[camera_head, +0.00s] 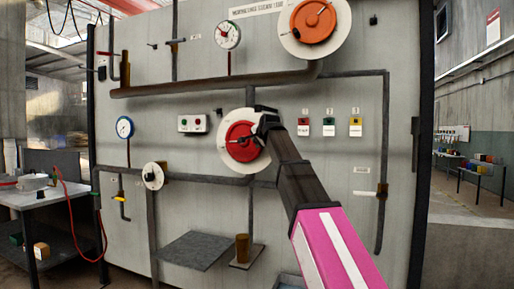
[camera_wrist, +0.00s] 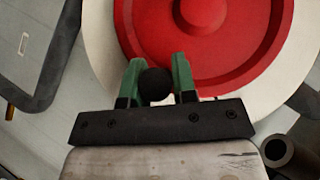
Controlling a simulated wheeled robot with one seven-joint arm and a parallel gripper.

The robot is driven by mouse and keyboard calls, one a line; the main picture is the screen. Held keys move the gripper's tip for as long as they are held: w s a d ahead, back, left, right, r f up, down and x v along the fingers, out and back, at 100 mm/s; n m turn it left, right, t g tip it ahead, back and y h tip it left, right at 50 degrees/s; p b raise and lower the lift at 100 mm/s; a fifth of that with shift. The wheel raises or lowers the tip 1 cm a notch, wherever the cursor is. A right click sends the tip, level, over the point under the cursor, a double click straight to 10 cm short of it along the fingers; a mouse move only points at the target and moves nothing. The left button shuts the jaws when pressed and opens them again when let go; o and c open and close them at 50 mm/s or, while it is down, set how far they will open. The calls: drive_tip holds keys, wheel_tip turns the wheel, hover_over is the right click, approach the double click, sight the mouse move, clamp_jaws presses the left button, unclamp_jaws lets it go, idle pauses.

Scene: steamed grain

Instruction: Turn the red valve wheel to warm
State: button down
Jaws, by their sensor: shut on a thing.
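The red valve wheel (camera_head: 238,145) is mounted on a white round plate on the grey panel, near the middle of the head view. It fills the upper part of the wrist view (camera_wrist: 225,70). My gripper (camera_head: 266,124) reaches the wheel's upper right edge from the lower right. In the wrist view its two green fingers (camera_wrist: 158,78) are on either side of a black round knob (camera_wrist: 155,86) at the wheel's rim, shut on it. The gripper covers part of the plate's right side, and I cannot read any warm mark there.
An orange wheel (camera_head: 312,22) sits on a larger white disc above. A horizontal pipe (camera_head: 205,82) crosses over the red wheel. Several small coloured switches (camera_head: 329,127) are at the right. A small button box (camera_head: 193,123) is at the left. A grey shelf (camera_head: 196,250) juts out below.

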drive_tip(key=shift+r+g, duration=0.3)
drive_tip(key=shift+r, duration=0.25)
drive_tip(key=shift+a+r, duration=0.1)
drive_tip(key=shift+r, duration=0.2)
drive_tip(key=shift+w+r, duration=0.1)
drive_tip(key=c, duration=0.9)
unclamp_jaws()
drive_tip(key=shift+a, duration=0.1)
drive_tip(key=v, duration=1)
drive_tip(key=shift+s+r, duration=0.15)
drive_tip(key=shift+s, duration=0.25)
